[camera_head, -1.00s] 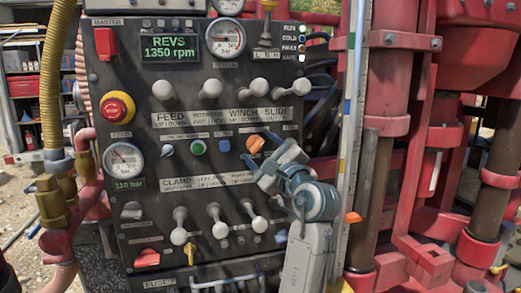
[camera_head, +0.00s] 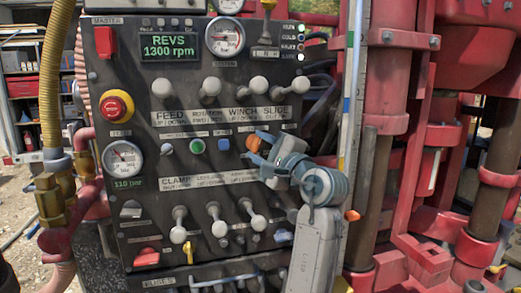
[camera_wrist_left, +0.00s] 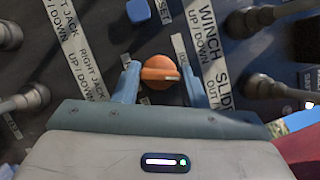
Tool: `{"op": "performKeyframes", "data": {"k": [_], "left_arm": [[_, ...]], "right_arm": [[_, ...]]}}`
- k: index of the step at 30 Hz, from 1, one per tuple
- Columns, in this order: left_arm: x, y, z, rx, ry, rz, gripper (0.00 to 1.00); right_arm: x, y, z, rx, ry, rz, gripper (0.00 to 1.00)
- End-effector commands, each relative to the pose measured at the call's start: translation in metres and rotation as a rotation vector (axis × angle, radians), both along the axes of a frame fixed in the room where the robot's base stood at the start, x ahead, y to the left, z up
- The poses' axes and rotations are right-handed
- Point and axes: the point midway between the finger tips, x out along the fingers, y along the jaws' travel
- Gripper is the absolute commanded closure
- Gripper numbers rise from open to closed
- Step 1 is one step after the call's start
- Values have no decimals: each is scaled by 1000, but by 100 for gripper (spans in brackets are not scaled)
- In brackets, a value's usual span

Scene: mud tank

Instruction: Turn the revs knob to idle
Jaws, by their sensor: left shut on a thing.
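The orange revs knob (camera_head: 254,143) is on the right side of the dark control panel (camera_head: 140,80). It also shows in the left wrist view (camera_wrist_left: 159,72), its ridge lying nearly level across the picture. My left gripper (camera_head: 257,147) is shut on the knob, with one blue finger at either side of it. The knob's own label is mostly hidden by the gripper. The green display (camera_head: 170,48) at the panel's top reads REVS 1300 rpm. My right gripper is in neither view.
Several white ball-topped levers (camera_head: 257,84) stick out above and below the knob. A blue button (camera_head: 223,144) and a green one (camera_head: 197,146) sit to its left. A red emergency stop (camera_head: 116,106) is at the left. Red machine columns (camera_head: 390,120) stand at the right.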

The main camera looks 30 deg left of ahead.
Motion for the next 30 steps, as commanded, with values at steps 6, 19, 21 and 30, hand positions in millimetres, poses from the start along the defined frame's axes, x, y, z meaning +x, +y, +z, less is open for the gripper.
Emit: {"op": "performKeyframes", "data": {"k": [6,19,21,30], "left_arm": [[1,0,4,-111,-136,-2,85],[1,0,5,-248,-299,-4,85],[1,0,6,-257,-310,-5,85],[1,0,6,-269,-324,-5,85]], "right_arm": [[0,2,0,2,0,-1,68],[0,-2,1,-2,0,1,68],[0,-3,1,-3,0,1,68],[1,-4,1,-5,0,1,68]]}}
